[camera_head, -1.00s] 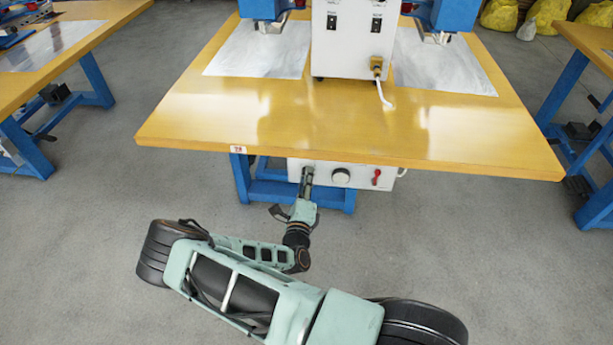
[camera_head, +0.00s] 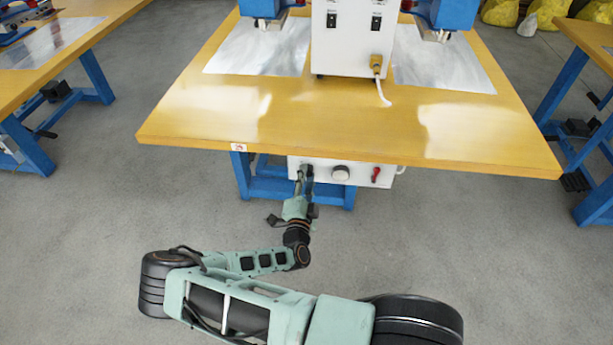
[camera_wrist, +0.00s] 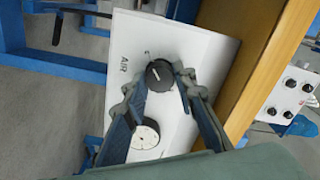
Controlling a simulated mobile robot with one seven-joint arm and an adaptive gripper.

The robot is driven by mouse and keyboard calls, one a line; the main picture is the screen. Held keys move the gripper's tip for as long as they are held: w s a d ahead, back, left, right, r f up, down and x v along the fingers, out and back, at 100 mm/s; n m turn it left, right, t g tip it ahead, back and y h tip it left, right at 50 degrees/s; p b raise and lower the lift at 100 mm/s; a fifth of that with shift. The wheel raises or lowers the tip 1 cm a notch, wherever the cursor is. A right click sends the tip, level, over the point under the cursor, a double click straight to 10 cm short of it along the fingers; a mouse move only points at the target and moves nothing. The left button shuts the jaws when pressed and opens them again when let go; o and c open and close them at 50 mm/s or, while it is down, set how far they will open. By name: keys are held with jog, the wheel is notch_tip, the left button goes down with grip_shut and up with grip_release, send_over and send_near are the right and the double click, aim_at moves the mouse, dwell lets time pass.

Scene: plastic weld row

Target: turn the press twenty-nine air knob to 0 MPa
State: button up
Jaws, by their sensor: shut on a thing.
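The air knob (camera_wrist: 160,75) is black and round with a white pointer line, and sits beside the printed word AIR on a white control box (camera_wrist: 190,45). My gripper (camera_wrist: 160,82) is shut on it, one finger on each side. A round white gauge (camera_wrist: 146,136) shows between the fingers in the wrist view; its reading is too small to tell. In the head view my gripper (camera_head: 304,175) is at the left end of the control box (camera_head: 320,174) under the table's front edge, and hides the knob.
The wooden tabletop (camera_head: 290,125) overhangs the control box closely. A round part (camera_head: 340,173) and a red switch (camera_head: 376,174) sit to the right on the box. Blue table legs (camera_head: 243,178) stand close by. The grey floor in front is clear.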

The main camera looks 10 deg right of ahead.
jog(key=shift+n, duration=0.7)
jog(key=o, duration=1.1)
jog(key=shift+o, duration=0.2)
jog(key=v, duration=1.2)
